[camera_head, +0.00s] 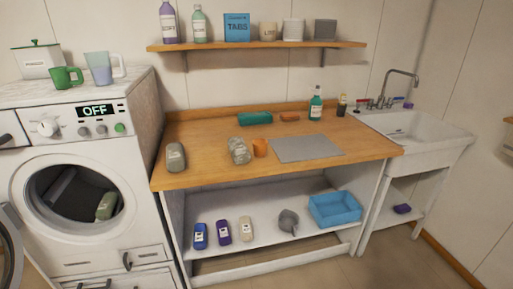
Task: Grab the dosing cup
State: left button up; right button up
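I cannot tell for sure which thing is the dosing cup. A small orange cup-like thing (260,147) stands on the wooden worktop (215,172), right of a greyish see-through container (239,151). A grey round cup with a short handle (288,220) sits on the shelf below the worktop. A green mug (66,77) and a translucent jug with a handle (99,68) stand on the washing machine. Neither of my grippers is in view.
A grey mat (306,149) lies on the worktop, with bottles (315,106) behind it. A blue bin (335,208) and several small bottles (223,231) are on the lower shelf. The washing machine (56,145) has its door open at left. A sink (414,127) stands at right.

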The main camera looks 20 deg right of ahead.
aim_at(260, 148)
jog(key=z, duration=2.45)
jog(key=i, duration=1.85)
jog(key=u, duration=3.35)
